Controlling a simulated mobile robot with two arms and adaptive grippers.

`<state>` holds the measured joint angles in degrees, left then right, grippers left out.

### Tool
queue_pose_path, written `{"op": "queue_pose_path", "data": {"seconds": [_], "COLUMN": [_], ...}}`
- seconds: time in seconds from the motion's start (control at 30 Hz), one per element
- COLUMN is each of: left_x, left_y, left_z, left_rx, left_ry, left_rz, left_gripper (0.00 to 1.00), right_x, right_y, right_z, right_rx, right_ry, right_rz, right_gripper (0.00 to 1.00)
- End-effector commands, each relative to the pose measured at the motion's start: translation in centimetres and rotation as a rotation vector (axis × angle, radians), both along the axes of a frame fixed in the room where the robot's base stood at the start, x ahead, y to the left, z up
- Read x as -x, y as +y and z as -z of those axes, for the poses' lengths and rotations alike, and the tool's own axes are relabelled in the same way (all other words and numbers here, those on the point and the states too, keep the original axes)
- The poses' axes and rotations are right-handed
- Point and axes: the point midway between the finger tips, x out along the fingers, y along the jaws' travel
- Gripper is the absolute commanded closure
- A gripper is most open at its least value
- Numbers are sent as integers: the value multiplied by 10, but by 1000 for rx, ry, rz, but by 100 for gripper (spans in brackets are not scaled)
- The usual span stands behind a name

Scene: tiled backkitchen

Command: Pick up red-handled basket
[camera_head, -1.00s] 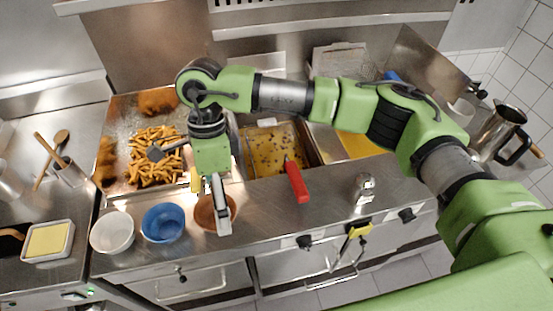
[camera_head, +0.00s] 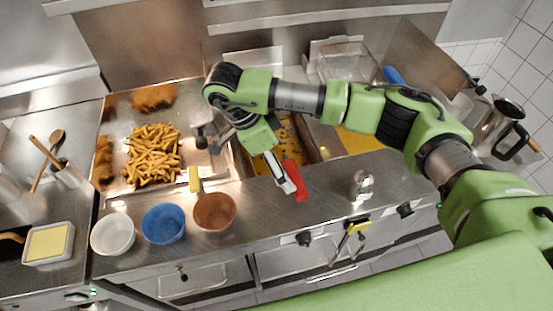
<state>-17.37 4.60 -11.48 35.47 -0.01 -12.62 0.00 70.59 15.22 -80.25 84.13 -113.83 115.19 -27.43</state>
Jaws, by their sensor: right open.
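The red handle (camera_head: 296,180) of the basket sticks out toward the front edge of the counter. The basket's body lies in the fryer well with yellow oil (camera_head: 290,133) and is mostly hidden behind my right arm and gripper. My right gripper (camera_head: 245,163) is open, with nothing between its fingers. One pale finger is just left of the red handle, overlapping it closely in the picture; I cannot tell if they touch. My left gripper is not in view.
A yellow handle (camera_head: 195,180) sticks out by the fries (camera_head: 152,153) tray. White (camera_head: 112,233), blue (camera_head: 163,223) and brown (camera_head: 214,211) bowls stand along the front edge. A salt-shaker-like metal item (camera_head: 362,184) stands to the right. Counter between the handle and shaker is clear.

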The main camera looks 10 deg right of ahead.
Motion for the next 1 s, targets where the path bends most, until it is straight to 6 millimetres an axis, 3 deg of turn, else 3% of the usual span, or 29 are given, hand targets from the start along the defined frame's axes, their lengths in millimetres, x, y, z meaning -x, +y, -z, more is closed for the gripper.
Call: {"op": "queue_pose_path", "data": {"seconds": [0.17,0.43,0.77,0.8,1.0], "left_x": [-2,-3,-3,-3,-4], "left_y": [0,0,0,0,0], "left_z": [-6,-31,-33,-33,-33], "left_rx": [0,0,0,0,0], "left_ry": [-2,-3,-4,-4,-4], "left_rz": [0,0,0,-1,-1], "left_gripper": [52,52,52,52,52], "right_x": [1,3,3,3,3], "right_y": [-3,-15,-19,-19,-19], "right_z": [8,38,51,51,51], "right_rx": [-2,1,-1,-1,-1], "right_ry": [3,4,0,0,0], "right_rz": [1,4,1,1,1], "right_gripper": [0,0,0,3,55]}}
